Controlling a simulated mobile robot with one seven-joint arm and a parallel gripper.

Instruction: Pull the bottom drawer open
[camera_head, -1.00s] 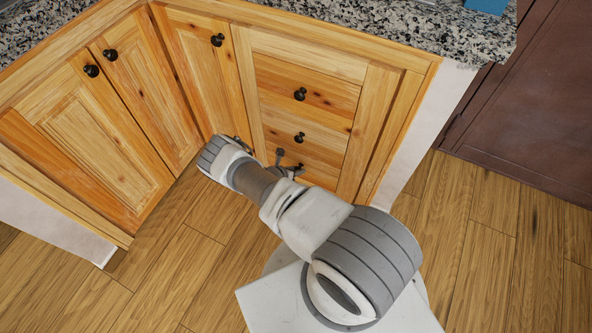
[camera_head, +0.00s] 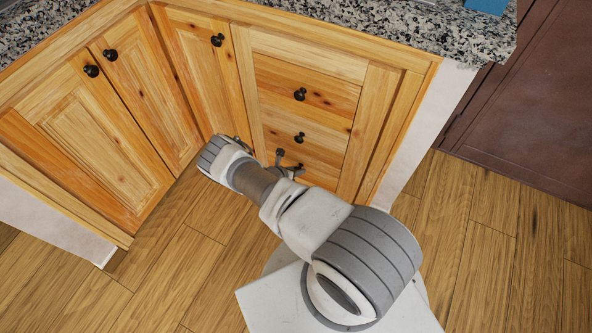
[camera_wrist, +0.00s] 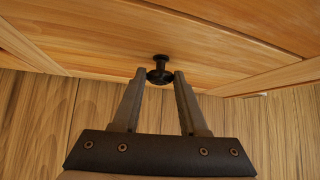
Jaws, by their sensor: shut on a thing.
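The bottom drawer (camera_head: 320,179) is a light wooden front, low in the stack of drawers right of the cabinet corner. It looks closed. Its dark round knob (camera_wrist: 160,70) is in the centre of the wrist view, and the drawer front (camera_wrist: 110,40) fills the area above it. My gripper (camera_wrist: 160,75) has one finger on each side of the knob, with the fingertips against it, and is shut on it. In the head view my gripper (camera_head: 286,165) is at the bottom drawer, small and partly hidden by my arm.
Two more drawers with dark knobs (camera_head: 300,94) (camera_head: 299,138) are above. Cabinet doors (camera_head: 95,135) with knobs stand at the left, close to my forearm. A speckled countertop (camera_head: 400,28) runs above. The wooden floor (camera_head: 500,240) is clear at the right, beside a dark brown panel (camera_head: 530,110).

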